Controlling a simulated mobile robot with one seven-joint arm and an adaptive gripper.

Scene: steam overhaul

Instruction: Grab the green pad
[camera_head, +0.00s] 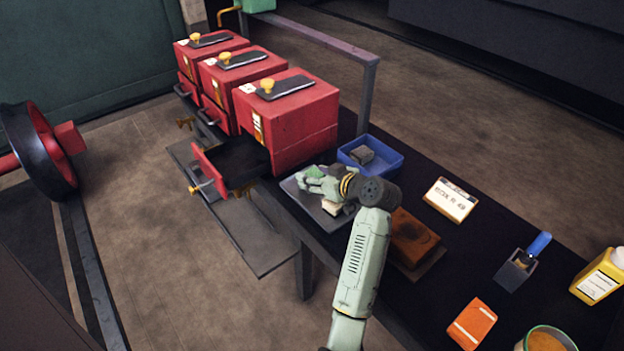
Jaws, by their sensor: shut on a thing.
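The green pad (315,172) shows as a small green patch at my gripper's fingers, over a flat grey plate (291,187) on the dark table. My gripper (312,182) is shut on it, pale green like the arm and pointing left. The gripper and wrist hide much of the pad. I cannot tell whether the pad still touches the plate. A small pale block (331,208) lies on the plate just below the gripper.
A blue tray (393,160) holding a grey block stands behind the wrist. Red boxes (290,118) stand at left, the nearest with an open drawer (208,172). A brown block (413,236) lies right of the arm. A white labelled box (449,200) and yellow bottle (600,277) stand farther right.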

